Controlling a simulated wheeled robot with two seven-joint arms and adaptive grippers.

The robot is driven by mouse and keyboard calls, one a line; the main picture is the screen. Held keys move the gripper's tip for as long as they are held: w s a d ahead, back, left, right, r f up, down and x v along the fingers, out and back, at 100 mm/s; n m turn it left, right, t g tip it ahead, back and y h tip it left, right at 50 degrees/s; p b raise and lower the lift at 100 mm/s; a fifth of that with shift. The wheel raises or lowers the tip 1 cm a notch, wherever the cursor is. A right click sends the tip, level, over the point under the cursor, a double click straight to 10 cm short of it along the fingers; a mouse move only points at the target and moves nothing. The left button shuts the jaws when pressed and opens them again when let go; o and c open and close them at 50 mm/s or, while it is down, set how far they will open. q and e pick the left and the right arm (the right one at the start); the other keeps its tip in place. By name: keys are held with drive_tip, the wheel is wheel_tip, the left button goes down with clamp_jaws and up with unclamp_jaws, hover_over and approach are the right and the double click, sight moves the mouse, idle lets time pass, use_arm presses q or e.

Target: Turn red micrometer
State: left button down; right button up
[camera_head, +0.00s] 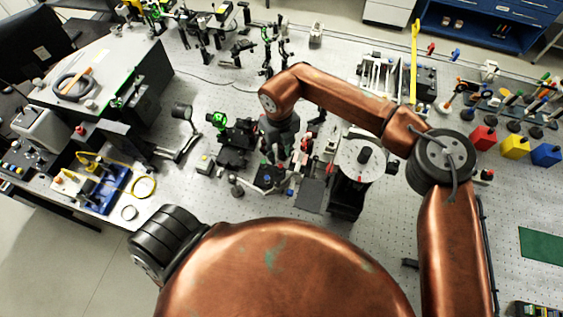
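My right arm reaches in from the right, and its dark gripper (277,157) points down over a cluster of small optics mounts near the middle of the bench. The fingers blend into the dark parts below, so I cannot tell whether they are open or shut, or whether they touch anything. Small red parts (331,146) show just right of the gripper. I cannot make out for certain which part is the red micrometer; it may be partly hidden by the gripper or forearm. My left gripper is out of view.
A dark mount with a green ring (219,121) stands left of the gripper. A round white-topped device (361,158) stands to its right. Red (483,138), yellow (515,147) and blue (546,155) blocks sit at the right.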

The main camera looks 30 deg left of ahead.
sight(280, 166)
wheel_tip(280, 166, down, 7)
drive_tip(key=shift+r, duration=0.1)
drive_tip(key=shift+c, duration=0.3)
clamp_jaws()
idle(0.4)
